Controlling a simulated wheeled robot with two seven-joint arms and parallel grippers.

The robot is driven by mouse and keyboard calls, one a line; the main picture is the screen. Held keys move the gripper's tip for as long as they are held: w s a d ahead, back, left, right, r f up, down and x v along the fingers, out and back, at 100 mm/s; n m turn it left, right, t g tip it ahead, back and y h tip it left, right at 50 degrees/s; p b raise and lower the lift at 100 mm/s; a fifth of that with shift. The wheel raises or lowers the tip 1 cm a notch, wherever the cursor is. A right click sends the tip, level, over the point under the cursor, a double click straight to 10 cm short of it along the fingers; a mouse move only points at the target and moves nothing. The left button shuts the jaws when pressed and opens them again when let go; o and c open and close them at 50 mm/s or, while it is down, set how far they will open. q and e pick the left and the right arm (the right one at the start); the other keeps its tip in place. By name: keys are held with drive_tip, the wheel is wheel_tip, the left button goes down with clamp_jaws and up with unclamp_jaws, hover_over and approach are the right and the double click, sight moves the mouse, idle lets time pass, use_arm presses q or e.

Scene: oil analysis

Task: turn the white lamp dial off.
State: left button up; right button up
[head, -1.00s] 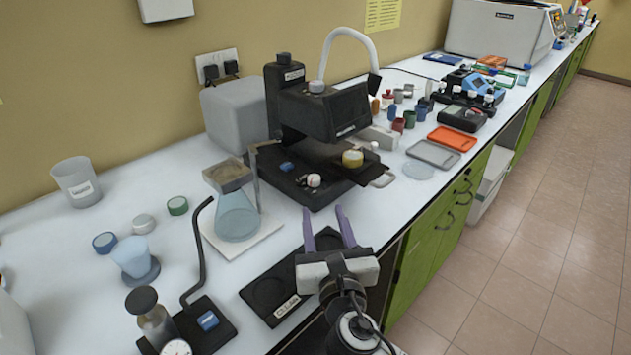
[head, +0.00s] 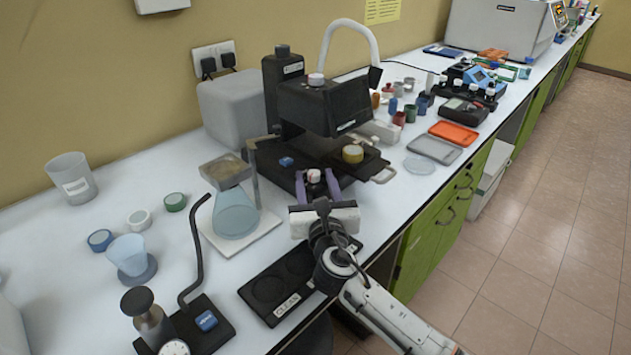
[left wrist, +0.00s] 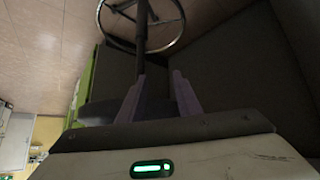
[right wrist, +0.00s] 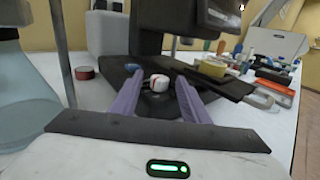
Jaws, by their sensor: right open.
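The white lamp dial (head: 313,176) sits on the front of the black base (head: 270,158) of the bench instrument, with a blue switch (head: 286,162) to its left.
A flask (head: 236,212) on a white plate stands left of the instrument. A yellow-topped round piece (head: 352,154) sits on the stage to the right of the dial. A black CLEAN tray (head: 268,288) lies at the bench's front edge, beneath my right arm.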

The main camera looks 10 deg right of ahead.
drive_tip(key=c, duration=1.1)
drive_tip(key=shift+o, duration=0.2)
